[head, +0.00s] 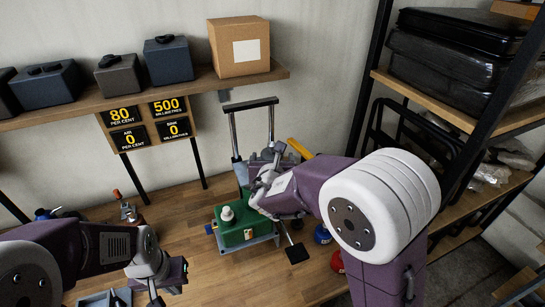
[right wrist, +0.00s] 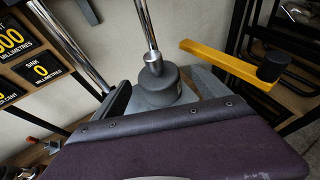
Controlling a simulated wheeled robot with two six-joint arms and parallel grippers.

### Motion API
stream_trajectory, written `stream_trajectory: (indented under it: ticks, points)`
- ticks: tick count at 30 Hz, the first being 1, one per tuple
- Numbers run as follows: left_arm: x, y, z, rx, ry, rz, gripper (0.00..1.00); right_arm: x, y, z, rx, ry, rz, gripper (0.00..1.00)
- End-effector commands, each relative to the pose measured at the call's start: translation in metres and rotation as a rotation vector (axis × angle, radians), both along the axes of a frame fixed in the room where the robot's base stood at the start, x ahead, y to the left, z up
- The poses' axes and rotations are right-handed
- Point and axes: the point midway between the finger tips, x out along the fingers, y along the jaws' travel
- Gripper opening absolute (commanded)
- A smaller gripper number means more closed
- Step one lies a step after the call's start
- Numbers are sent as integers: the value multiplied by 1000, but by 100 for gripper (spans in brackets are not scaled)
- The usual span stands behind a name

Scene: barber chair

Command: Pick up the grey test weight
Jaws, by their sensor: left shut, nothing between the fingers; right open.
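A grey block with a black top handle (head: 118,76) sits on the wooden wall shelf in the head view; it looks like the grey test weight, though no label confirms this. My right gripper (head: 268,186) is open by the chrome-framed rig over the bench, well below and right of that block, partly hidden by its own wrist. The right wrist view shows a round grey collar (right wrist: 162,86) around a chrome rod on a grey base; I cannot tell whether it is a weight. My left gripper (head: 155,290) is shut and empty, low over the bench at the left.
Bluish blocks (head: 168,58) and a cardboard box (head: 240,48) share the shelf. A sign board (head: 148,122) hangs below it. A green box (head: 240,232) and a yellow bar (right wrist: 230,62) are near the right gripper. A black rack (head: 376,60) stands right.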

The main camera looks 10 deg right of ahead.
Motion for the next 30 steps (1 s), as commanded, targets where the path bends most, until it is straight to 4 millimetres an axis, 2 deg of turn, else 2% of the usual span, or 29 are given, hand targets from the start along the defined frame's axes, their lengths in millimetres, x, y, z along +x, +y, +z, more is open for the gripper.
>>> stream_trajectory:
  ticks: [7,12,15,23,30]
  points:
    - [0,0,7,0,0,0,0,13,-3,-5,-1,3,-1,86]
    - [0,0,23,0,0,0,0,39,-7,-16,0,6,-3,86]
    - [0,0,25,0,0,0,0,51,-9,-22,2,4,-3,86]
    - [0,0,24,0,0,0,0,55,-9,-26,2,2,-1,86]
    - [0,0,24,0,0,0,0,55,-9,-25,3,1,-1,19]
